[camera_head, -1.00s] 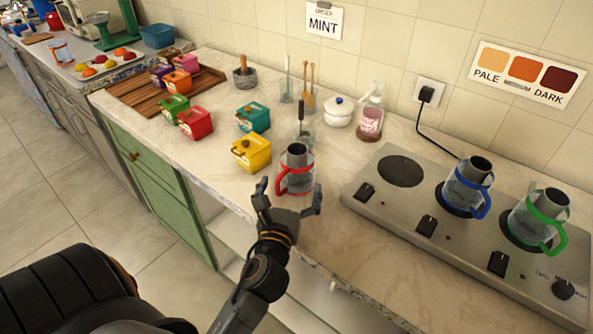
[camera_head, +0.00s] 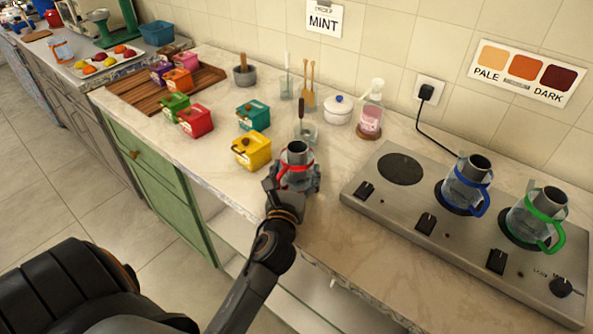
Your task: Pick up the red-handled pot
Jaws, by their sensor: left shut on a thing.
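The red-handled pot (camera_head: 297,165) stands upright on the pale counter, a clear glass body with a red band and a dark grey inner tube at its top. My left gripper (camera_head: 294,185) is shut on it from the front, with one finger on each side of the glass. The palm and fingers hide the lower part of the pot and most of its handle. My right gripper is not in view.
The blue-handled pot (camera_head: 467,185) and green-handled pot (camera_head: 537,218) stand on the steel stove (camera_head: 400,215) to the right. A yellow box (camera_head: 252,150) is close at left. A glass cup (camera_head: 306,132) with a dark-handled tool stands just behind. Counter right of the pot is clear.

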